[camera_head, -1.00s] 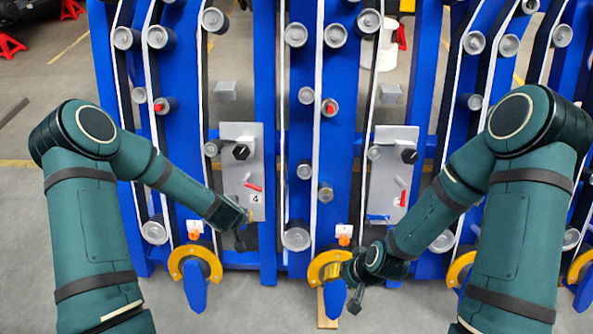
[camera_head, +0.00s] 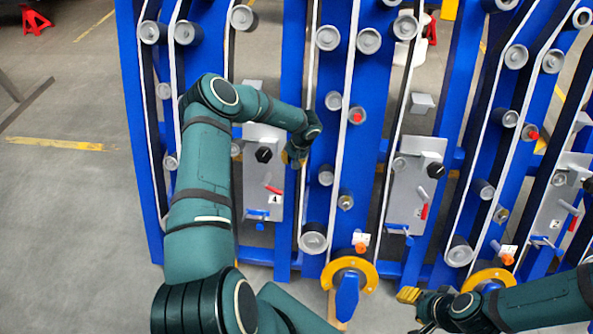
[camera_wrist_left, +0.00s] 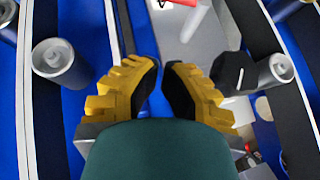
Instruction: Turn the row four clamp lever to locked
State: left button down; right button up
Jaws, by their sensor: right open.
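The row four plate (camera_head: 253,176) is a grey panel marked "4" at centre left in the head view. On it are a small red lever (camera_head: 273,189), lying near sideways and tilted down to the right, a black knob (camera_head: 264,155) above and a blue handle (camera_head: 256,213) below. My left gripper (camera_head: 295,160) is beside the plate's upper right edge. In the left wrist view its yellow fingers (camera_wrist_left: 160,70) are slightly apart with nothing between them. The knob (camera_wrist_left: 235,72) is right of them; part of the red lever (camera_wrist_left: 186,3) shows at the top edge. My right gripper (camera_head: 408,296) is low, empty and open.
Blue upright frames with grey rollers (camera_head: 313,238) and white strips surround the plate. Similar plates (camera_head: 415,180) stand to the right, their red levers pointing more steeply down. A yellow ring with a blue tip (camera_head: 347,290) sits low between my grippers.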

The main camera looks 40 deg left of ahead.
aim_at(273, 189)
pick_arm(q)
jog(key=s+d+b+x, duration=0.1)
jog(key=s+b+x, duration=0.1)
jog(key=x, duration=1)
jog(key=shift+s, duration=0.4)
pick_arm(e)
jog(key=shift+s+f, duration=0.15)
jog(key=shift+f, duration=0.5)
jog(key=shift+s+f, duration=0.15)
jog(key=shift+f, duration=0.45)
pick_arm(q)
jog(key=shift+f, duration=0.25)
pick_arm(e)
jog(key=shift+d, duration=0.15)
pick_arm(q)
jog(key=shift+s+f+y, duration=0.1)
jog(key=shift+y, duration=0.3)
pick_arm(e)
jog(key=shift+s+d, duration=0.15)
jog(key=shift+d, duration=0.05)
